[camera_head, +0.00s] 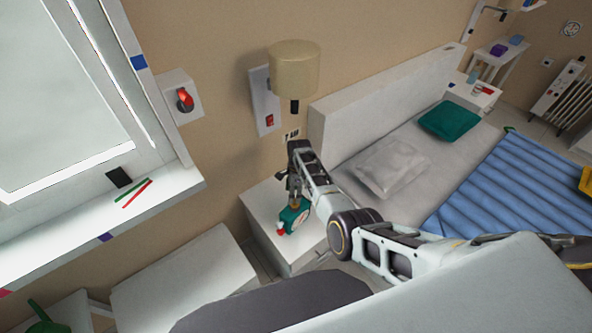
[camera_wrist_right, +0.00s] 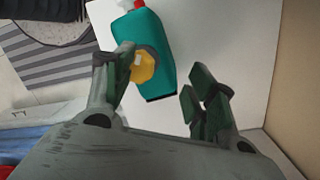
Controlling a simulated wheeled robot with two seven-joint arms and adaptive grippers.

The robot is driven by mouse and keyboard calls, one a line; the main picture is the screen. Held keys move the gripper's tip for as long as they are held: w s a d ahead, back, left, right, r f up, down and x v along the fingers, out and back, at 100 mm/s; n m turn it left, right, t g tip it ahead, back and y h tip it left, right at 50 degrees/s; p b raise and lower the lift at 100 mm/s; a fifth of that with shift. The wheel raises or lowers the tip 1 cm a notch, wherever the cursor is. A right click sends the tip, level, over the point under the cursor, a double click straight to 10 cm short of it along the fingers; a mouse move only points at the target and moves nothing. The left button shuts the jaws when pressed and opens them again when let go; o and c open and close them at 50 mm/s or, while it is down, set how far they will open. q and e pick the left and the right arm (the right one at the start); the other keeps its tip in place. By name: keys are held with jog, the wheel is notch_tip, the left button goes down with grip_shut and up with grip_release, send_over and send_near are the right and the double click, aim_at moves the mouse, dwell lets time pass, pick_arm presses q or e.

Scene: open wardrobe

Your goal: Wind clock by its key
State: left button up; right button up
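My right gripper (camera_head: 294,190) is just above the clock. In its wrist view the right gripper (camera_wrist_right: 160,88) has its fingers spread, with the key close beside the left finger; I cannot tell whether they touch. My left gripper is in no view.
The nightstand top (camera_head: 262,203) is mostly bare around the clock. A beige lamp (camera_head: 294,70) hangs on the wall above. The bed (camera_head: 400,150) with pillows lies to the right, and the window sill (camera_head: 80,225) to the left.

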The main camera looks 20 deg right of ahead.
notch_tip(320, 180, up, 14)
jog(key=w+d, duration=0.1)
jog(key=d, duration=0.1)
jog(key=shift+w+r, duration=0.25)
dwell(2.5)
jog(key=shift+r, duration=0.1)
dwell(0.6)
